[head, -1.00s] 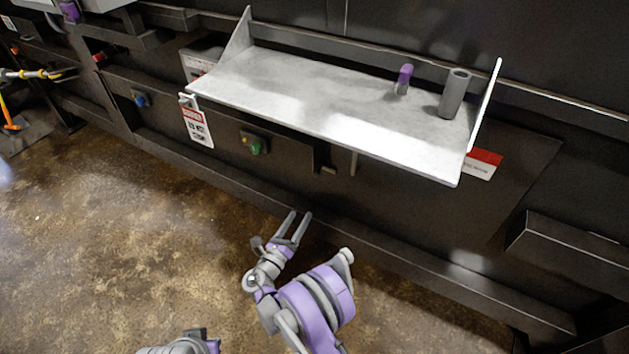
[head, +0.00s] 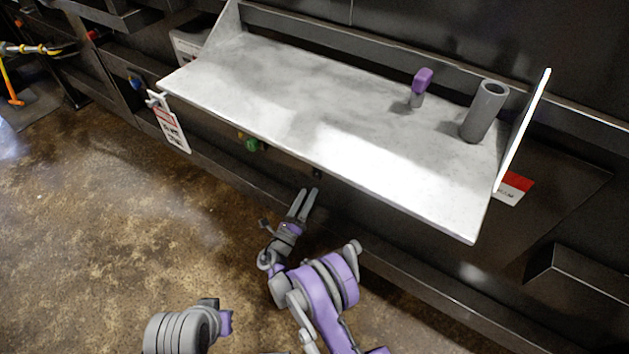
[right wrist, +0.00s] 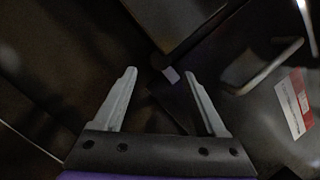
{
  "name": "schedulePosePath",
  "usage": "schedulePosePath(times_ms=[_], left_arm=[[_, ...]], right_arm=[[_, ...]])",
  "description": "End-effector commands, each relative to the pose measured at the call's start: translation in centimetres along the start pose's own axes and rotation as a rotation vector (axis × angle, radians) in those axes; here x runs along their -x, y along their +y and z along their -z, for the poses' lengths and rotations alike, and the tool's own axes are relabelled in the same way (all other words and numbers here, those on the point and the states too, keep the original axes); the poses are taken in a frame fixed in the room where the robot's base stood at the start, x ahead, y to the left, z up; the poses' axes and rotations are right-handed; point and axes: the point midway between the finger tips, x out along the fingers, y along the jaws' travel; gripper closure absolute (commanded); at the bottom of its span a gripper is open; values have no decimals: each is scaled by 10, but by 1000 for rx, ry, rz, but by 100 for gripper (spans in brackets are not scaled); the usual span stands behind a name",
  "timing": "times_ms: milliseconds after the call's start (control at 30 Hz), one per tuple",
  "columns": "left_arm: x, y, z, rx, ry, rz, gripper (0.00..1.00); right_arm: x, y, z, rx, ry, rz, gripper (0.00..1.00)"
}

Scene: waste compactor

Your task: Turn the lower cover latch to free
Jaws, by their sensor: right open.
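My right gripper (head: 308,190) is open and empty, its fingers pointing up at the dark wall below the front edge of the grey shelf. In the right wrist view, the open fingers (right wrist: 159,72) frame a dark bar with a pale tip (right wrist: 172,75), which lies ahead and between them, apart from both. I cannot tell for sure whether this bar is the lower cover latch. In the head view a small dark bracket (head: 317,173) shows just under the shelf edge, near the fingertips, mostly hidden by the shelf. My left gripper is not visible.
The shelf (head: 300,100) overhangs the right gripper and carries a purple-topped peg (head: 422,82) and a grey cylinder (head: 484,112). A green knob (head: 252,144) is left of the gripper. A bent bar (right wrist: 262,72) lies right in the wrist view.

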Motion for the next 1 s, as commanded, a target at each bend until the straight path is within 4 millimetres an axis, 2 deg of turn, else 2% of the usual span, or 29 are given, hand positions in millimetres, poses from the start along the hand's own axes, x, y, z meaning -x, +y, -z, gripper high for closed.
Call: schedulePosePath(times_ms=[100, 300, 433, 700, 1000], left_arm=[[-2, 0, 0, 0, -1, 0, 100], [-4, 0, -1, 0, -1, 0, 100], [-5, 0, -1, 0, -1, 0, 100], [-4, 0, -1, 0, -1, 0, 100], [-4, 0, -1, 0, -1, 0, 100]], right_arm=[[-24, 0, 1, 1, 2, 1, 26], [-48, 0, 0, 1, 0, 0, 26], [-55, 0, 0, 0, 0, 0, 26], [-56, 0, 0, -1, 0, -1, 26], [-56, 0, 0, -1, 0, -1, 80]])
